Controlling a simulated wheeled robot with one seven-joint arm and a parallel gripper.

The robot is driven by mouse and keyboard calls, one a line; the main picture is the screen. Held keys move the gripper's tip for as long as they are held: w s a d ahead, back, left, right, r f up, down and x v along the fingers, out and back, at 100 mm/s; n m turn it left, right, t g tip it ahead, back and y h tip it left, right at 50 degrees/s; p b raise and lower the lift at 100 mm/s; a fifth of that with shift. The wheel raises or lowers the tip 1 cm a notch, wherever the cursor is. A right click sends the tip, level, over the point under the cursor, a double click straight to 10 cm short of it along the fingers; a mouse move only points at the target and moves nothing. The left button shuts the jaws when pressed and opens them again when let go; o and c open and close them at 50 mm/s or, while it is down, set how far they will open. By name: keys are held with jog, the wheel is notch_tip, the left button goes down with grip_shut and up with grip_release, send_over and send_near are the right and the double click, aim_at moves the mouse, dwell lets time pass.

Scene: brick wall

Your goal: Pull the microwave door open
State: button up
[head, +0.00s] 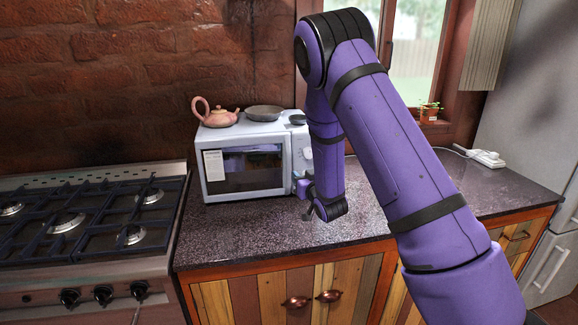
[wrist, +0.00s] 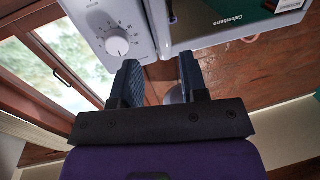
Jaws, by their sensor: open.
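The white microwave (head: 297,150) stands on the dark speckled counter. Its door (head: 243,170), with a dark window, looks shut in the head view. My gripper (head: 303,188) is at the microwave's front right side, low by the control panel; my own arm partly hides that side. In the wrist view the picture is turned over: the microwave fills the top, with its round dial (wrist: 117,46) at left and its door (wrist: 215,25) at right. My gripper (wrist: 159,70) is open there, its two fingers apart near the panel-door boundary. Nothing is visibly held; contact cannot be told.
A pink teapot (head: 218,118), a shallow pan (head: 264,113) and a small dark dish (head: 297,119) sit on top of the microwave. A gas stove (head: 80,225) is at left. The counter (head: 270,226) in front of the microwave is clear. A white power strip (head: 486,158) lies at right.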

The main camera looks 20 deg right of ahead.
aim_at(289, 165)
jog(key=w, duration=1)
jog(key=shift+w+a+f, duration=0.15)
jog(key=shift+w+f, duration=0.1)
jog(key=shift+w, duration=0.15)
grip_shut()
